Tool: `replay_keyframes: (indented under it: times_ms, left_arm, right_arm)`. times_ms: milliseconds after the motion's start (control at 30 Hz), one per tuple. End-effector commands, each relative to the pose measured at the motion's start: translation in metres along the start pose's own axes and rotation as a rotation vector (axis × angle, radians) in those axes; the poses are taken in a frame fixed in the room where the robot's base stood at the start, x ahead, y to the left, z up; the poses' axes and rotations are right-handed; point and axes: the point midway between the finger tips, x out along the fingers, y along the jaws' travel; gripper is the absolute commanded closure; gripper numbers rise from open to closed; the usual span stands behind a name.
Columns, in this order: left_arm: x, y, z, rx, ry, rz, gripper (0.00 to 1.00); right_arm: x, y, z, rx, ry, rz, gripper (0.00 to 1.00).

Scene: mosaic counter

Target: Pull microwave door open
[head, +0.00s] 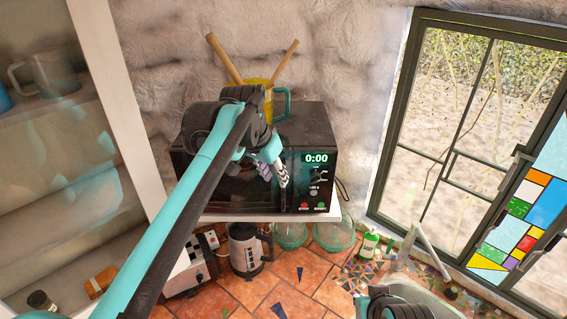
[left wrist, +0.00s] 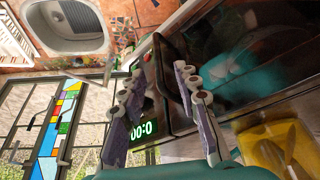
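The black microwave (head: 313,133) stands on a white shelf against the rough wall. Its dark door looks shut, and its display reads 0:00. My left gripper (head: 271,173) is in front of the door, near its right side, and hides part of it. In the left wrist view, the fingers of my left gripper (left wrist: 162,105) are spread apart. The dark door handle (left wrist: 172,72) shows between them; I cannot tell whether either finger touches it. Only a dark and teal part of my right arm shows at the bottom of the head view; its fingers do not show.
A yellow container with wooden sticks (head: 225,58) and a teal mug (head: 282,103) stand on the microwave. Below are a dark kettle (head: 247,250), glass bowls (head: 335,233) and a green-white bottle (head: 369,246). A window (head: 440,130) is at right, a cabinet (head: 128,100) at left.

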Motion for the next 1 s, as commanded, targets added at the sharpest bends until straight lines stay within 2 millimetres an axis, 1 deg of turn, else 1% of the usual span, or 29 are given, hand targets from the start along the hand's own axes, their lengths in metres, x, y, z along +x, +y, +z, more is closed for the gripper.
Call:
replay_keyframes:
  times_ms: [33, 167, 267, 500, 633, 800, 1000]
  left_arm:
    - [-0.008, 0.001, -0.009, 0.008, -0.004, 0.005, 0.68]
    - [-0.007, 0.003, -0.015, 0.019, -0.008, 0.011, 0.68]
    - [0.004, 0.003, -0.015, 0.021, -0.008, 0.012, 0.68]
    - [0.043, 0.004, -0.014, 0.021, -0.007, 0.012, 0.68]
    - [0.060, 0.003, -0.014, 0.020, -0.007, 0.011, 0.68]
    - [0.070, 0.004, -0.014, 0.019, -0.007, 0.011, 0.68]
    - [0.071, 0.004, -0.013, 0.019, -0.007, 0.011, 0.68]
  right_arm:
    - [-0.008, 0.000, -0.005, 0.000, 0.000, 0.000, 1.00]
    - [-0.011, 0.000, -0.007, 0.000, 0.000, 0.000, 1.00]
    - [-0.011, 0.000, -0.007, 0.000, 0.000, 0.000, 1.00]
    - [-0.015, 0.000, -0.011, 0.000, 0.000, 0.000, 1.00]
    - [-0.018, 0.000, -0.012, 0.000, 0.000, 0.000, 1.00]
    - [-0.018, 0.000, -0.013, 0.000, 0.000, 0.000, 1.00]
    - [-0.018, 0.000, -0.013, 0.000, 0.000, 0.000, 1.00]
